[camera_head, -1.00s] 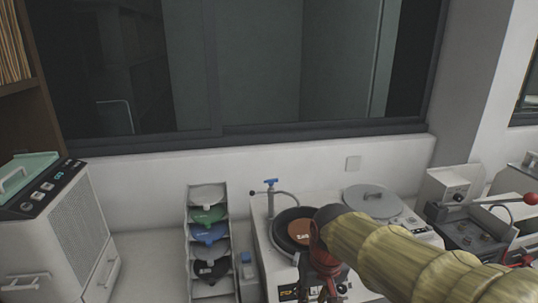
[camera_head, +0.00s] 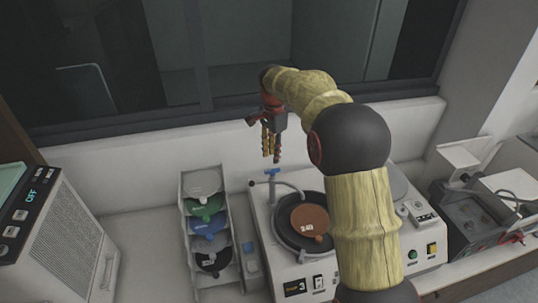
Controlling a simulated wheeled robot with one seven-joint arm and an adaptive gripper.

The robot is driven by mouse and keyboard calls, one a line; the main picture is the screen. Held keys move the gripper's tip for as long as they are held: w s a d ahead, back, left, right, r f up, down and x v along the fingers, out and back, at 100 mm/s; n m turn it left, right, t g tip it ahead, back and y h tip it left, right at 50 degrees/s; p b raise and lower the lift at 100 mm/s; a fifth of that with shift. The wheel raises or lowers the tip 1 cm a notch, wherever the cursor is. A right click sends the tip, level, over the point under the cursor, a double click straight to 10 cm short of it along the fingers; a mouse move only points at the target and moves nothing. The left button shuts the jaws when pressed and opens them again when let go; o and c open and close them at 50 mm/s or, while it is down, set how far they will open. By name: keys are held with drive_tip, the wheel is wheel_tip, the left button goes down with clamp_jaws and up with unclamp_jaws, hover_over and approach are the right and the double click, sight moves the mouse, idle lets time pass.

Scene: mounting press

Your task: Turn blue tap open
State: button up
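The blue tap (camera_head: 271,172) is a small T-shaped handle on top of a thin upright post, with a grey spout curving right over the dark turntable (camera_head: 283,222) of a white machine (camera_head: 265,250). My gripper (camera_head: 271,158) points down just above the tap in the picture, its fingers close together side by side. Whether the fingertips touch the handle or stay apart from it in depth, I cannot tell. Nothing shows between the fingers. The tap's handle is visible below them.
A brown disc (camera_head: 309,219) lies on the turntable. A rack of coloured pads (camera_head: 208,223) stands left of the machine. A white unit (camera_head: 55,235) is farther left. Other equipment (camera_head: 480,205) stands at right. The wall and window frame rise close behind.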

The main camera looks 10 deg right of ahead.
sight(272, 172)
drive_tip(key=m, duration=0.1)
drive_tip(key=r+m, duration=0.1)
drive_tip(key=m, duration=0.1)
drive_tip(key=shift+s+r+m, duration=0.1)
drive_tip(key=shift+r+m, duration=0.15)
drive_tip(key=shift+m, duration=0.05)
drive_tip(key=shift+f+p, duration=0.35)
drive_tip(key=shift+f, duration=3.55)
drive_tip(key=shift+c, duration=0.3)
clamp_jaws()
